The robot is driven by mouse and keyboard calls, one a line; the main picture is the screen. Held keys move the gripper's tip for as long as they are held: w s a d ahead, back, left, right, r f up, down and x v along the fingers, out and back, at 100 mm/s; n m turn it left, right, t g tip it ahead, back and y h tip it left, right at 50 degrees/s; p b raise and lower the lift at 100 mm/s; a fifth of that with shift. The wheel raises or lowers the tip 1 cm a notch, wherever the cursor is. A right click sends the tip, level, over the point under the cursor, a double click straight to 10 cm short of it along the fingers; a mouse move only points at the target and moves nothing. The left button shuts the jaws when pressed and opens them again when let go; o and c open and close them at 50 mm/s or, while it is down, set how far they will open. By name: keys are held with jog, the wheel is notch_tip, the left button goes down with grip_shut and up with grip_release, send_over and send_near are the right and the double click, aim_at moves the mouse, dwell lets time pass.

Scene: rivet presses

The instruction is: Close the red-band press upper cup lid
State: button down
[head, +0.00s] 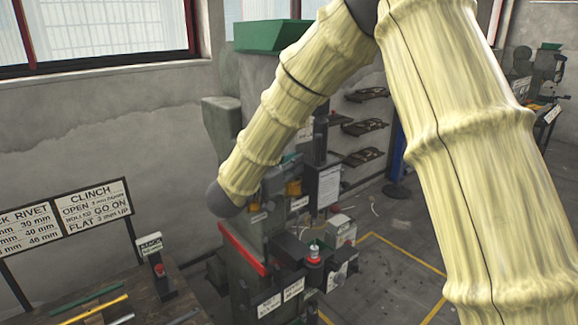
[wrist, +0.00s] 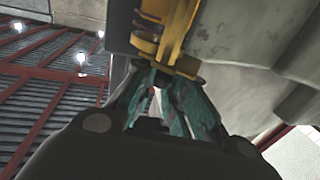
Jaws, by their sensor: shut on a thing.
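The red-band press (head: 240,248) is a dark green-grey machine in the middle of the head view, with a red stripe along its side. A yellow-orange part (head: 293,188) shows on its upper front; I cannot tell for sure whether it is the upper cup lid. My gripper (wrist: 172,82) has teal fingers. In the wrist view they reach up to a yellow part (wrist: 168,30) and are close together on it or on a dark piece just under it. The exact contact is hidden. In the head view my arm covers most of the gripper.
A lower cup with a red ring (head: 314,256) stands on the press's lower shelf. A wooden bench (head: 150,308) with rods and a small labelled stand is at left, with sign boards (head: 96,208) behind. Open floor with yellow lines (head: 400,245) lies at right.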

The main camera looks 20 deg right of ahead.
jog(key=m+g, duration=0.1)
jog(key=m+g+h, duration=0.1)
jog(key=g, duration=0.2)
jog(key=shift+s+d+m+h, duration=0.2)
jog(key=shift+s+m+h, duration=0.05)
jog(key=shift+m+h, duration=0.15)
jog(key=shift+s+d+m+g+h+b, duration=0.1)
jog(key=shift+s+m+g+h+b, duration=0.1)
jog(key=shift+m+g, duration=0.65)
jog(key=shift+s+d+m+g+h+b, duration=0.1)
jog(key=shift+s+m+g+b, duration=0.3)
jog(key=shift+g, duration=0.8)
jog(key=shift+m+g+h+b, duration=0.1)
jog(key=shift+m+g, duration=0.65)
jog(key=shift+g, duration=0.3)
jog(key=c, duration=1.4)
grip_release()
jog(key=shift+s, duration=0.1)
jog(key=shift+t, duration=0.3)
